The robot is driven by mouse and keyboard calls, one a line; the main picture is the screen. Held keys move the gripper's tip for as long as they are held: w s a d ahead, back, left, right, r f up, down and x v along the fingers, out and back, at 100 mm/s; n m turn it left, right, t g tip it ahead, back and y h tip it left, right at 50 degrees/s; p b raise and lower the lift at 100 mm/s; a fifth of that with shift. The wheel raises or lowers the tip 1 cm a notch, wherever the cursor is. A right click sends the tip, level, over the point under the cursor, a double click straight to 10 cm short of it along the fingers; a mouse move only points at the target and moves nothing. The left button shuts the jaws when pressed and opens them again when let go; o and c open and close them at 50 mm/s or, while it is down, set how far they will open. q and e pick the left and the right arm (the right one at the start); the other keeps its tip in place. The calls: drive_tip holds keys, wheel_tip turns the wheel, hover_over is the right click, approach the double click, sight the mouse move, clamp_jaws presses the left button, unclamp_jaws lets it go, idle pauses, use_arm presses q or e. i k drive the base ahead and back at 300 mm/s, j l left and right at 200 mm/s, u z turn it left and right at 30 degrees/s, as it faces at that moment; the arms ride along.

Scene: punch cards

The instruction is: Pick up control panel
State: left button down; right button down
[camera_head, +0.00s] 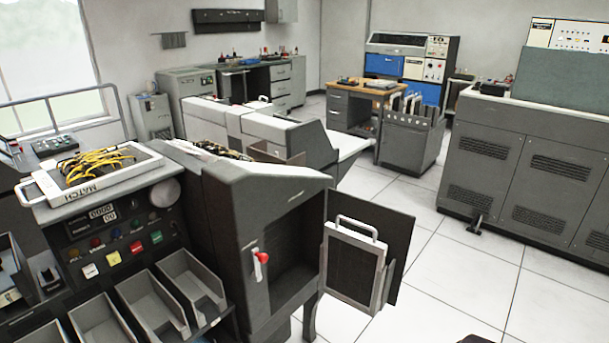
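Two handled panels show in the head view. One is a white-framed panel (97,172) labelled "MATCH", with a bundle of yellow wires on its face. It lies on top of the dark machine at the left, its handle toward the left. The other is a grey-framed panel (352,265) with a dark face and a white handle on top. It stands upright against the open door of the grey machine. I cannot tell which one the task calls the control panel. Neither of my grippers is in view.
The grey machine (230,205) has an open dark compartment and a red-knobbed lever (262,258). Its door (400,245) juts right. Card trays (150,305) line the lower left. Clear tiled floor (455,285) lies right, before a large grey cabinet (510,130).

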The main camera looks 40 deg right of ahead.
sight(353, 260)
drive_tip(key=l+u, duration=0.7)
drive_tip(key=l, duration=0.45)
drive_tip(key=k+l+u, duration=0.15)
drive_tip(key=l, duration=0.65)
drive_tip(key=k+l+u, duration=0.15)
drive_tip(key=l, duration=0.7)
drive_tip(key=k+l+u, duration=0.15)
drive_tip(key=l, duration=0.25)
drive_tip(key=k+l, duration=0.1)
drive_tip(key=l, duration=0.3)
drive_tip(key=k+l, duration=0.15)
drive_tip(key=l, duration=0.2)
drive_tip(key=k+l, duration=0.1)
drive_tip(key=l, duration=0.3)
drive_tip(key=k+l, duration=0.1)
drive_tip(key=l, duration=0.3)
drive_tip(key=u, duration=0.75)
drive_tip(key=l, duration=0.1)
